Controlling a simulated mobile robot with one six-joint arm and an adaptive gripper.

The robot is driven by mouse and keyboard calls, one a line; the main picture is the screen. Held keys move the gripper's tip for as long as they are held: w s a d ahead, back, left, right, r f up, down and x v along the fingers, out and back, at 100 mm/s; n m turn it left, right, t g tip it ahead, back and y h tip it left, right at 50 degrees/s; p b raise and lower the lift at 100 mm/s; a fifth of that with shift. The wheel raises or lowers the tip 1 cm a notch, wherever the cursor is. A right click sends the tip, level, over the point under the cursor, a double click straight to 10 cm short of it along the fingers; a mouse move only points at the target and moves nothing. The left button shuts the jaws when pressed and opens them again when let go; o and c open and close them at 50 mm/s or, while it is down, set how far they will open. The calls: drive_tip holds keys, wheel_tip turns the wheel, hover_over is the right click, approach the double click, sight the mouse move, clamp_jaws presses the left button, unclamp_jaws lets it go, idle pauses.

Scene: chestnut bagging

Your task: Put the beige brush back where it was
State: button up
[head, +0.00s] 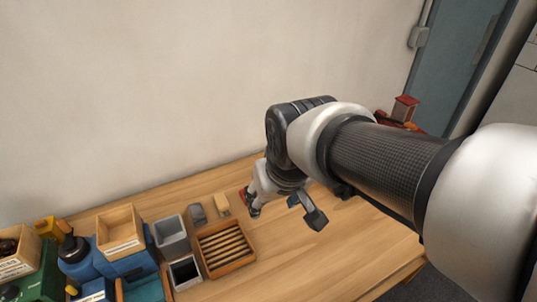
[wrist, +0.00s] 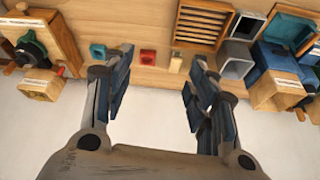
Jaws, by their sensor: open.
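The beige brush, as far as I can tell, is the small tan block (head: 222,204) lying on the table behind the slatted tray; it looks like the small tan piece (wrist: 175,64) beside the right finger in the wrist view. My gripper (wrist: 161,65) is open, with nothing between its fingers. In the head view my gripper (head: 283,208) is over the table to the right of the tan block and apart from it. A wooden tray with slats (head: 253,256) stands in front of the block; it also shows in the wrist view (wrist: 205,41).
A grey block (head: 198,214) lies left of the tan one. A red block (wrist: 148,57) and a teal one (wrist: 97,52) lie nearby. Grey bins (head: 170,234) and a wooden box (head: 120,230) crowd the left. The table's front right is clear.

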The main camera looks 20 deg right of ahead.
drive_tip(key=s+d, duration=0.2)
drive_tip(key=s, duration=1)
drive_tip(key=shift+s+d+m, duration=0.25)
drive_tip(key=shift+m, duration=0.15)
drive_tip(key=shift+r, duration=0.1)
